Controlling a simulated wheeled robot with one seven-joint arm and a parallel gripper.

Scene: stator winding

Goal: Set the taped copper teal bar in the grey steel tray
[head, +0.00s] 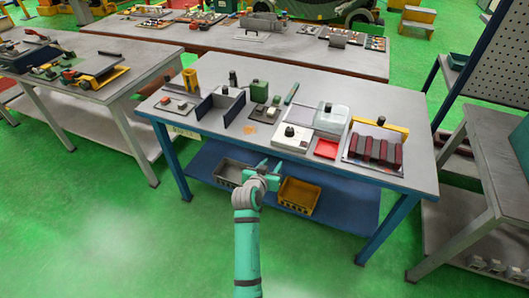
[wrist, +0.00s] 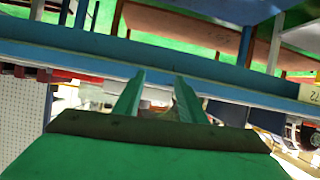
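A slim teal bar (head: 291,93) lies slanted near the middle of the blue-legged workbench, its tape too small to make out. A grey metal tray-like holder (head: 221,110) with dark upright side plates stands left of it. I cannot tell for sure that this is the grey steel tray. My teal gripper (head: 262,168) is off the front edge of the bench, apart from the bar and the holder. In the wrist view my gripper (wrist: 160,78) has its two fingers spread, with no held object visible between them.
A grey bin (head: 229,172) and yellow bin (head: 299,196) sit on the lower shelf.

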